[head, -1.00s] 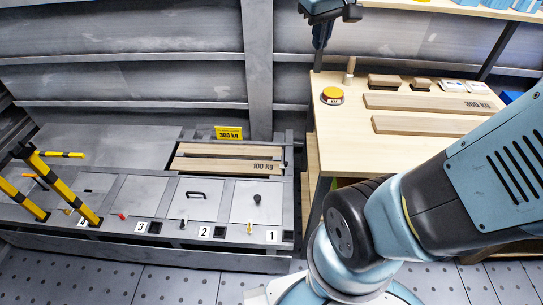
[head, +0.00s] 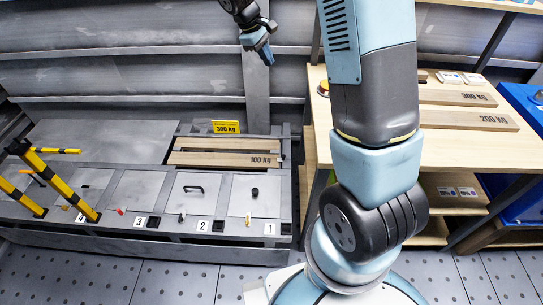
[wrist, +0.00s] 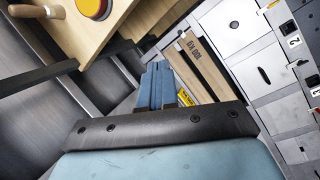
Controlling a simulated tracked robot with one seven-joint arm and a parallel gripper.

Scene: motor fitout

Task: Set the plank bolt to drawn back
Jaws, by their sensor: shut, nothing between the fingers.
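My gripper (head: 264,52) is high in front of the back wall in the head view, with its blue fingers pointing down. The wrist view shows the fingers (wrist: 159,84) closed together with nothing between them. Below it, wooden planks marked 100 kg (head: 215,158) lie in a framed bay in the grey deck; they also show in the wrist view (wrist: 186,70). The gripper is well apart from them. A yellow 300 kg sign (head: 226,127) stands behind the bay. I cannot make out the plank bolt or its position with certainty; it is small or hidden.
Numbered hatches run along the deck, with hatch 1 (head: 252,207) and hatch 2 (head: 180,205) nearest the bay. Yellow-and-black posts (head: 62,188) stand at left. A wooden workbench (head: 460,142) with more planks is at right, partly behind my arm. Space above the deck is free.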

